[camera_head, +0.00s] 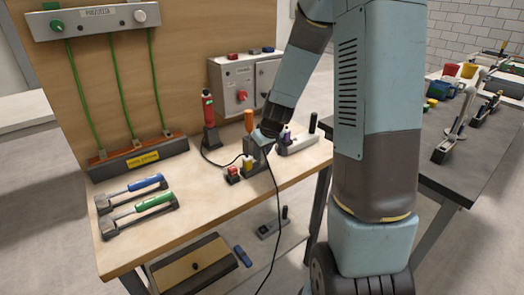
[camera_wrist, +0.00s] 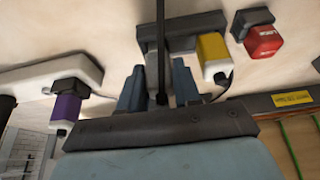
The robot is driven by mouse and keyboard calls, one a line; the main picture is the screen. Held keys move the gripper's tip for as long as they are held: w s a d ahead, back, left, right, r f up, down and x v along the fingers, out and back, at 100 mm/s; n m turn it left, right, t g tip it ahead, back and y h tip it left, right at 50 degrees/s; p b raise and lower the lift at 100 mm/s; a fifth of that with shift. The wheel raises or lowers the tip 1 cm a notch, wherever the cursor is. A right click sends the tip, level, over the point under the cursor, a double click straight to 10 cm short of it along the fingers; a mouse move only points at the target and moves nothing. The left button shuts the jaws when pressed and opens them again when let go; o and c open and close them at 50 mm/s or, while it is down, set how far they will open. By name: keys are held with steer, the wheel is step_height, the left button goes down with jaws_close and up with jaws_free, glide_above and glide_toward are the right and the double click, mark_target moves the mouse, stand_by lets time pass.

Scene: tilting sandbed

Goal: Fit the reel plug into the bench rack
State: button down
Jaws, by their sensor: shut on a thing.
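My gripper (camera_head: 262,137) is over the right half of the wooden bench. In the wrist view its two blue-grey fingers (camera_wrist: 158,88) are shut around the dark end of a black cable (camera_wrist: 161,45), which I take for the reel plug; its body is mostly hidden between the fingers. A dark grey block (camera_wrist: 190,22), apparently the bench rack, lies just beyond the fingertips. A yellow and white plug (camera_wrist: 213,55) sits at its right side in the wrist view. In the head view the grey block (camera_head: 256,160) stands under my gripper. I cannot tell whether the held plug touches it.
A red plug (camera_wrist: 263,40) sits on a separate dark holder. A white power strip (camera_wrist: 50,74) with a purple plug (camera_wrist: 66,108) is left in the wrist view. A red torch-like tool (camera_head: 208,110) stands behind. Two handled tools (camera_head: 140,200) lie at the left. The bench front-centre is clear.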

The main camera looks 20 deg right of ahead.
steer(key=shift+f, duration=0.7)
stand_by(0.4)
steer(key=shift+c, duration=1.1)
jaws_free()
steer(key=shift+a, duration=0.1)
steer(key=shift+r, duration=4)
